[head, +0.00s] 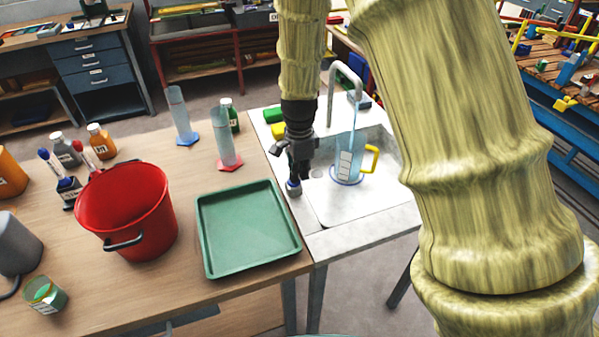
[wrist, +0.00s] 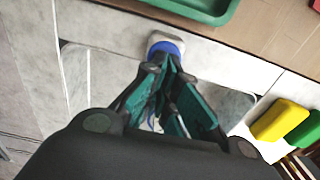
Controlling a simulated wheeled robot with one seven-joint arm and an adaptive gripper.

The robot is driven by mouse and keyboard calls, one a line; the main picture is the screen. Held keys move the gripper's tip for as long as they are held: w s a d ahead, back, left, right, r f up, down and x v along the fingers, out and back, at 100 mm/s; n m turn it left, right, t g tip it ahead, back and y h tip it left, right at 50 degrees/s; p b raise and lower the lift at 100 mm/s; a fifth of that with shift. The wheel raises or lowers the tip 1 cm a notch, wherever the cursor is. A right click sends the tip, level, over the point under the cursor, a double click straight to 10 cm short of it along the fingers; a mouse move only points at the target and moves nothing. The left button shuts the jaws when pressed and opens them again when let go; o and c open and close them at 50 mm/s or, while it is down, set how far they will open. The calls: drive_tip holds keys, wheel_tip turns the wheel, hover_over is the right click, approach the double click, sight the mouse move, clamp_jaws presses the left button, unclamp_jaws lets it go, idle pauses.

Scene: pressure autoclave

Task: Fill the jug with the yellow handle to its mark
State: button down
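The clear jug with the yellow handle (head: 371,159) stands upright in the sink (head: 327,205), under the curved tap spout (head: 345,68). It has a white label and a blue base. A bluish strip shows at its upper part; I cannot tell whether it is water, nor make out the level or mark. A blue and white knob (head: 294,187) sits at the sink's left rim; it also shows in the wrist view (wrist: 166,45). My gripper (head: 294,177) points down right above this knob. In the wrist view, my gripper's fingertips (wrist: 166,66) come together, with no object between them.
A green tray (head: 205,240), a red bucket (head: 130,215) and two measuring cylinders (head: 226,145) stand on the wooden bench to the left. Yellow and green blocks (head: 277,130) lie behind the knob. Bottles and a beaker (head: 46,295) stand farther left.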

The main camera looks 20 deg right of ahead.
drive_tip(key=shift+s+f, duration=0.3)
drive_tip(key=shift+s, duration=0.05)
drive_tip(key=r+p, duration=0.4)
drive_tip(key=r, duration=0.1)
drive_tip(key=shift+w+p, duration=0.25)
drive_tip(key=shift+p, duration=0.1)
drive_tip(key=shift+w+r+b, duration=0.1)
drive_tip(key=shift+r+b, duration=0.2)
drive_tip(key=shift+b, duration=0.2)
wheel_tip(320, 180, up, 9)
drive_tip(key=b, duration=0.1)
drive_tip(key=shift+b, duration=0.4)
